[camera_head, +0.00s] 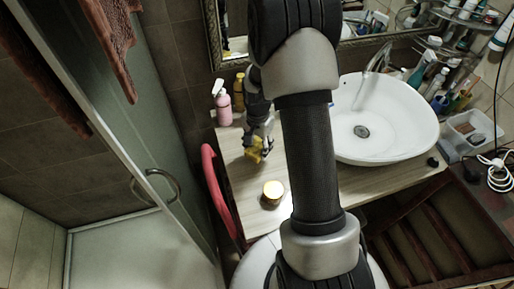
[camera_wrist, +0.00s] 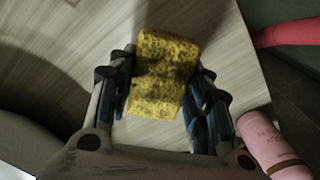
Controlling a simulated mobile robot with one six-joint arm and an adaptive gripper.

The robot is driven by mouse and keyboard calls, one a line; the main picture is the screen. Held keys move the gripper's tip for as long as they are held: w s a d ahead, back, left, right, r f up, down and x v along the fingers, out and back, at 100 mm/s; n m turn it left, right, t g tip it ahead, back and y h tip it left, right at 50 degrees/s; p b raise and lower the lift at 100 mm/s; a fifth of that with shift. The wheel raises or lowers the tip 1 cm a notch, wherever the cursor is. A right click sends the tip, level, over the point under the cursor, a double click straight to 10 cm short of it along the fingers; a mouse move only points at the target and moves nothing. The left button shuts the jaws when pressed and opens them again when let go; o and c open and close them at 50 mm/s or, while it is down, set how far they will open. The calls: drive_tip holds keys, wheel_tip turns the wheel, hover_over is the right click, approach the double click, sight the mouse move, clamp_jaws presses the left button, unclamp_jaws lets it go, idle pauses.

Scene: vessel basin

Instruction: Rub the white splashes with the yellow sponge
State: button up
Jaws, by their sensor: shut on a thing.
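The yellow sponge (camera_wrist: 165,62) with dark speckles is between the two fingers of my gripper (camera_wrist: 163,82) in the wrist view, and the fingers are shut on its sides. In the head view the sponge (camera_head: 254,153) shows under my gripper (camera_head: 259,141), over the left part of the wooden counter (camera_head: 247,196). I cannot tell whether the sponge touches the counter. I cannot make out white splashes in either view; my arm hides the middle of the counter in the head view.
A pink spray bottle (camera_head: 223,106) and a yellow bottle (camera_head: 239,92) stand behind my gripper. The white basin (camera_head: 385,135) is to the right. A red curved object (camera_head: 212,180) lies along the counter's left edge.

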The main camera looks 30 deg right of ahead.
sight(258, 146)
drive_tip(key=shift+r+p, duration=1)
drive_tip(key=shift+r, duration=0.75)
